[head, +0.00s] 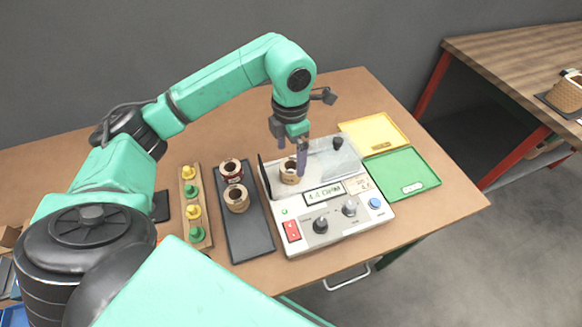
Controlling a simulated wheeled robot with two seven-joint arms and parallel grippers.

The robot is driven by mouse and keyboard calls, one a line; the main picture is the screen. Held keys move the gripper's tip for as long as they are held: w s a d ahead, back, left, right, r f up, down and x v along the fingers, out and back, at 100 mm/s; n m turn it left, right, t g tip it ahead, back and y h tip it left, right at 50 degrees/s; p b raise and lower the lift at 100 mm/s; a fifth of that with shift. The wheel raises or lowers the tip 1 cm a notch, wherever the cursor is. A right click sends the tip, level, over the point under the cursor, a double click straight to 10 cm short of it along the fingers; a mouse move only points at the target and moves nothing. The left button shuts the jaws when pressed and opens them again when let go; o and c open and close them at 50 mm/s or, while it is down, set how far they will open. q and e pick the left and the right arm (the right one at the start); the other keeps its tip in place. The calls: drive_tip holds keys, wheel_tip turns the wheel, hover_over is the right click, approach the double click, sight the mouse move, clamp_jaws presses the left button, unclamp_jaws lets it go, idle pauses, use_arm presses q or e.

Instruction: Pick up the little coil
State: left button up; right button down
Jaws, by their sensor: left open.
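A small tan coil (288,174) stands upright on the left part of the grey tester (336,229). My left gripper (292,158) points down over it, jaws open and empty. One finger shows behind the coil and the other at its right side; whether they touch it I cannot tell. My right gripper is not in view.
A wooden rack (188,221) with yellow and green knobbed pieces stands left of the dark tray. A yellow tray (374,133) and a green tray (402,172) lie right of the tester. Another table (520,60) holds a larger coil (567,93).

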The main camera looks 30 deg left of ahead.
sight(291, 171)
use_arm(q)
wheel_tip(291, 171, down, 5)
drive_tip(key=shift+f+p, duration=0.2)
drive_tip(key=shift+p, duration=0.7)
drive_tip(key=shift+f, duration=0.3)
drive_tip(key=shift+r, duration=0.1)
clamp_jaws()
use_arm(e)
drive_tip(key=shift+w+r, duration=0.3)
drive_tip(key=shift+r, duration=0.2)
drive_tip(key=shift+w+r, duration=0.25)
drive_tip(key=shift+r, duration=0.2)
